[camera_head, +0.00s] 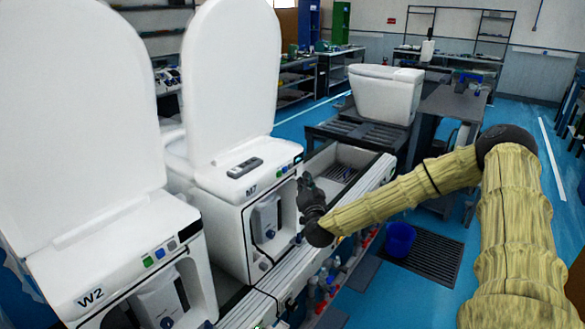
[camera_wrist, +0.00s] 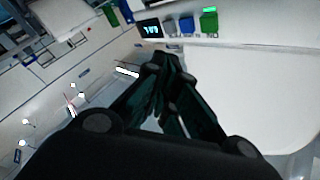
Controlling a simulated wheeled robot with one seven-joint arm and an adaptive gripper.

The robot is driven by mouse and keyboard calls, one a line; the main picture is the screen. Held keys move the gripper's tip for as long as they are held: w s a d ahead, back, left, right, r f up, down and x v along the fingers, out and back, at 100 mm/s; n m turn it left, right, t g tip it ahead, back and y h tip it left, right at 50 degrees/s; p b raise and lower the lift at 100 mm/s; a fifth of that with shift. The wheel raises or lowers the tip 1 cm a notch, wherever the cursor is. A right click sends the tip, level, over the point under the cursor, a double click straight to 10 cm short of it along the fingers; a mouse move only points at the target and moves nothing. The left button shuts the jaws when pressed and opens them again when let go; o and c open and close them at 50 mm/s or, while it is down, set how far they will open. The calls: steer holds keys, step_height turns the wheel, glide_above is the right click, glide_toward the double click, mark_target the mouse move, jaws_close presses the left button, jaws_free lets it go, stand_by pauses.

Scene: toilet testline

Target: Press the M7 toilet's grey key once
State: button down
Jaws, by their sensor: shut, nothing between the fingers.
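The M7 toilet (camera_head: 225,205) is white with its lid raised and "M7" printed on its top front. Its keys sit in a row by the front right corner, small in the head view. In the wrist view the grey key (camera_wrist: 170,26) lies between a dark display (camera_wrist: 149,29) and the blue key (camera_wrist: 186,25); the green key (camera_wrist: 209,22) is furthest right. My gripper (camera_head: 305,178) is shut and empty, just right of M7's front corner. In the wrist view my gripper's fingertips (camera_wrist: 165,60) appear below the grey key in the picture, with no contact visible.
The W2 toilet (camera_head: 130,265), with similar keys, stands in front left of M7. A dark handset (camera_head: 245,167) lies on M7's top. The line's rail (camera_head: 345,210) runs along the right. A white tank (camera_head: 385,95) stands behind; a blue bucket (camera_head: 399,239) is on the floor.

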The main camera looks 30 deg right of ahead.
stand_by(0.4)
steer(key=s+a+f+n+g+y, duration=0.35)
steer(key=a+f+n+y, duration=0.2)
steer(key=a+f, duration=1)
steer(key=s+a+f+n+g+y, duration=0.3)
steer(key=s+a+f+g+y, duration=0.1)
steer(key=s+a+f, duration=0.85)
steer(key=s+a+f+n+g, duration=0.1)
steer(key=s+a+f+g, duration=0.2)
steer(key=s, duration=0.6)
steer(key=s+a+f+n+g, duration=0.1)
steer(key=s+f+g, duration=0.3)
steer(key=s, duration=0.5)
steer(key=s+d+f+g+h, duration=0.1)
steer(key=s, duration=0.7)
steer(key=s+d+f+n+g+h, duration=0.1)
steer(key=s+g, duration=0.1)
steer(key=s, duration=0.5)
steer(key=shift+s+d, duration=0.35)
steer(key=shift+d+f+g, duration=0.1)
steer(key=shift+g, duration=0.15)
